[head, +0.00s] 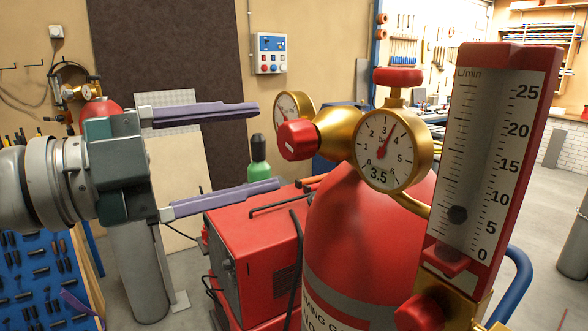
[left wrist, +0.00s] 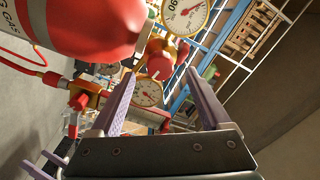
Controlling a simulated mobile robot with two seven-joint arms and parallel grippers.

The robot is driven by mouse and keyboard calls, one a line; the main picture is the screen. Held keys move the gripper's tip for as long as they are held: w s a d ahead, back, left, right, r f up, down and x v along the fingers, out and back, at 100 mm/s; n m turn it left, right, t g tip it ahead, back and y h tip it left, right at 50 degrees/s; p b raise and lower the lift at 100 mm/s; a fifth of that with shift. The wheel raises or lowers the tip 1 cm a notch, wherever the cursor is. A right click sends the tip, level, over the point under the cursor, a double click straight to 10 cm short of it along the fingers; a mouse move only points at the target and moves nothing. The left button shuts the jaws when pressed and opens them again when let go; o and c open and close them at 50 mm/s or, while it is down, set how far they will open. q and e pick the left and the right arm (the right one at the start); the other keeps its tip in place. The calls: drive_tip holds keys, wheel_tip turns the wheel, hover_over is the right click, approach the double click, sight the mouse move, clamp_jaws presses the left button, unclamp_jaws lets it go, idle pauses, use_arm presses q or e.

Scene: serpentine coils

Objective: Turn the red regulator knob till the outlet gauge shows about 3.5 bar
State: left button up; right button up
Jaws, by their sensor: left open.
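The red regulator knob (head: 297,141), with a white mark, sits on the brass regulator (head: 338,133). The outlet gauge (head: 385,178) has a 0 to 6 scale. Its red needle points between 3 and 4, near 3.5, and "3.5" is printed low on its face. My left gripper (head: 268,148) is open, its purple fingers above and below the knob's level, tips near its left side. In the left wrist view the knob (left wrist: 160,67) shows between the fingertips (left wrist: 161,72); contact is unclear. A purple finger-like piece (head: 76,304) at lower left may be my right gripper.
A second gauge (head: 289,106) sits behind the knob. The regulator is on a red cylinder (head: 340,235). A flowmeter (head: 488,150) stands at right. A red machine (head: 252,255) and a green bottle (head: 259,165) are behind my fingers.

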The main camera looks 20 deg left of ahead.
use_arm(q)
drive_tip(key=shift+b+v, duration=0.6)
drive_tip(key=shift+v, duration=2.05)
drive_tip(key=s+a+f+n+g+y, duration=0.15)
drive_tip(key=a+f+n+y, duration=0.25)
drive_tip(key=f+n+y, duration=0.7)
drive_tip(key=s+d+f+n+g, duration=0.3)
drive_tip(key=s+f+g, duration=0.15)
drive_tip(key=s, duration=0.25)
drive_tip(key=s+d+f+n+g, duration=0.35)
drive_tip(key=s+f, duration=0.25)
drive_tip(key=s, duration=0.2)
wheel_tip(320, 180, up, 15)
drive_tip(key=g+p, duration=0.1)
drive_tip(key=p, duration=1.3)
drive_tip(key=shift+s+a+p, duration=0.25)
drive_tip(key=shift+a+p, duration=0.15)
drive_tip(key=shift+a, duration=0.05)
